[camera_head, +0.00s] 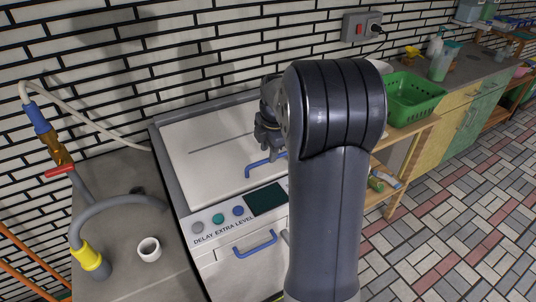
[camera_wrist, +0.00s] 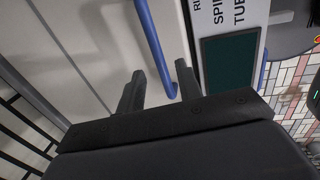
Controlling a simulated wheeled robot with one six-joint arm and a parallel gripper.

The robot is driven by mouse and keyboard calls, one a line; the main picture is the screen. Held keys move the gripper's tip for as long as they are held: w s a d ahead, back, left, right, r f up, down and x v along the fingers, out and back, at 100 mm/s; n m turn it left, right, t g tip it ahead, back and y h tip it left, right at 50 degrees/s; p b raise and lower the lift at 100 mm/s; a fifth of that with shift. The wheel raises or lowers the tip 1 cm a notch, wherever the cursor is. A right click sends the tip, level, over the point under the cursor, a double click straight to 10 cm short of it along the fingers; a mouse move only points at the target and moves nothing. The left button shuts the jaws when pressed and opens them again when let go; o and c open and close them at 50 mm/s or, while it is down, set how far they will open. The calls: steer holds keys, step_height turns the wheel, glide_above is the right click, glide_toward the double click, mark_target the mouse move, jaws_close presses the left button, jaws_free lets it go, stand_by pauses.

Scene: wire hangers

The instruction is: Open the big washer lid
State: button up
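The big washer is a white top-loading machine with a grey frame. Its white lid (camera_head: 205,140) is closed and lies flat, with a blue bar handle (camera_head: 262,164) near its front edge. The handle also shows in the wrist view (camera_wrist: 153,40), running up from between the fingertips. My gripper (camera_head: 268,143) is above the lid just behind the handle, partly hidden by my arm. In the wrist view my gripper (camera_wrist: 161,68) is open, with its two dark fingers apart, one on each side of the handle's near end. I cannot tell whether either finger touches it.
The washer's front panel has round buttons and a dark screen (camera_head: 267,200), with a second blue handle (camera_head: 255,244) below. A grey counter with a hose (camera_head: 110,205) and white cup (camera_head: 149,249) is left. A green basket (camera_head: 415,95) stands right. A brick wall is behind.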

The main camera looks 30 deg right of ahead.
steer(key=shift+w+f, duration=0.15)
steer(key=shift+f, duration=0.55)
steer(key=shift+w+f, duration=0.1)
steer(key=shift+f, duration=0.55)
steer(key=shift+c, duration=0.3)
jaws_close()
